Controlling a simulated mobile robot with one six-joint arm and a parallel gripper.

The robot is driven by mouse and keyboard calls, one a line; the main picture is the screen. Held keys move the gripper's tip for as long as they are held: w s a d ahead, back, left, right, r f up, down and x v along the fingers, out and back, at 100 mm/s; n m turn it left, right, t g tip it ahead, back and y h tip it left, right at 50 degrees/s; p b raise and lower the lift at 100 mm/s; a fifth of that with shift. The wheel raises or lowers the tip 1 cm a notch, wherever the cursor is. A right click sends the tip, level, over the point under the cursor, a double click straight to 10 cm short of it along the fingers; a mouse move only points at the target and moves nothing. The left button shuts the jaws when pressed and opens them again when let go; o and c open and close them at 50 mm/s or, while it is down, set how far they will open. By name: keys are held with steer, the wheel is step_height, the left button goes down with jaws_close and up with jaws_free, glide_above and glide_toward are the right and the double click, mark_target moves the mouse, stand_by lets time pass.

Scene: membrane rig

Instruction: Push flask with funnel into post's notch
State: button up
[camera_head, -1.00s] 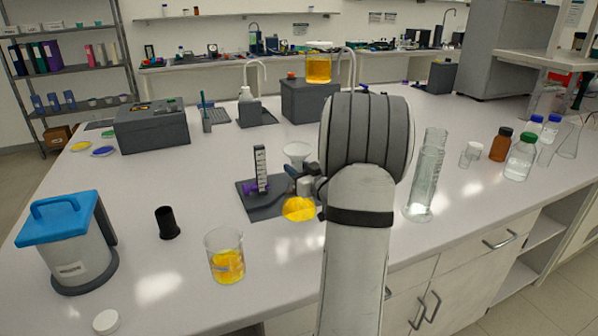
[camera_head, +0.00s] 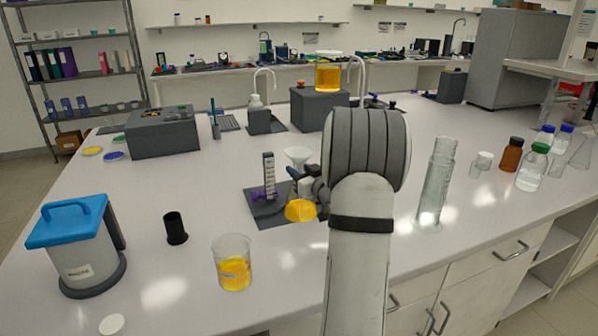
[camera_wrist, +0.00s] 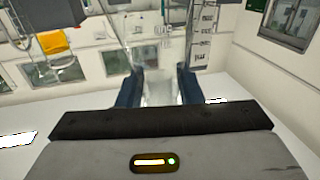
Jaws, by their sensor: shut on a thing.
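The flask (camera_head: 300,211) holds yellow liquid and has a clear funnel (camera_head: 297,154) above it. My gripper (camera_head: 307,186) is shut on the flask's neck area; the dark jaws partly cover it. The upright post (camera_head: 269,176) with a scale stands just left of the flask on a dark base plate (camera_head: 264,214). A purple part shows low on the post; the notch cannot be made out. In the wrist view, clear glass (camera_wrist: 160,88) sits between the two jaws (camera_wrist: 159,92). Whether the flask touches the post cannot be told.
A beaker of yellow liquid (camera_head: 233,264) and a black cup (camera_head: 175,228) stand in front left. A blue-lidded container (camera_head: 78,252) is farther left. A tall glass cylinder (camera_head: 436,188) stands right of my arm. Bare bench lies left of the base plate.

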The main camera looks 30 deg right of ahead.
steer(key=o, duration=0.7)
steer(key=shift+f, duration=0.2)
steer(key=o, duration=0.3)
steer(key=shift+w, duration=0.15)
steer(key=shift+o, duration=1.3)
steer(key=shift+r, duration=0.1)
steer(key=s+b, duration=0.1)
steer(key=s, duration=0.7)
steer(key=shift+a, duration=0.1)
